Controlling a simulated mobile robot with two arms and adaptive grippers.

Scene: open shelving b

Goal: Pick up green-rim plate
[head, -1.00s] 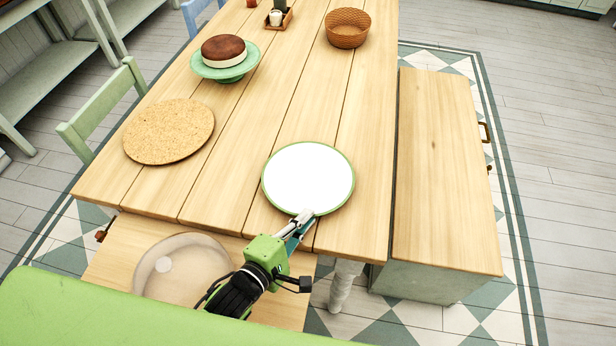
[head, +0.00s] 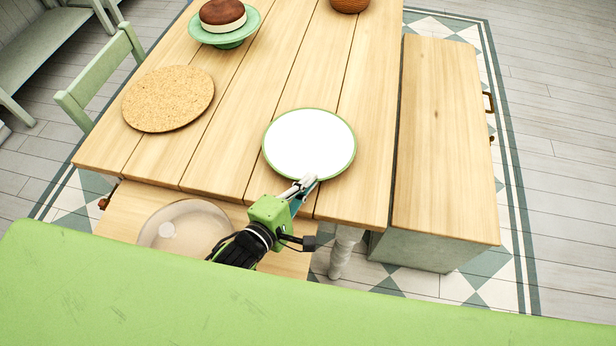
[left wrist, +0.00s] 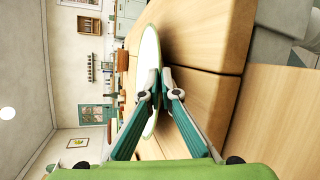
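The green-rim plate (head: 309,140) is white with a thin green edge and is at the near edge of the wooden table, right of the middle. My left gripper (head: 305,184) reaches up from below to its near rim. In the left wrist view the plate (left wrist: 149,50) shows nearly edge-on, its rim between the close-set fingertips (left wrist: 160,77), and the fingers look shut on it. A dark shadow lies beside the plate there; I cannot tell whether it is clear of the tabletop. My right gripper is not in view.
A round cork mat (head: 168,99) lies on the table (head: 232,125) to the left. A cake (head: 222,14) on a green stand and a basket (head: 349,4) are farther back. A wooden-topped cabinet (head: 440,140) stands at right.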

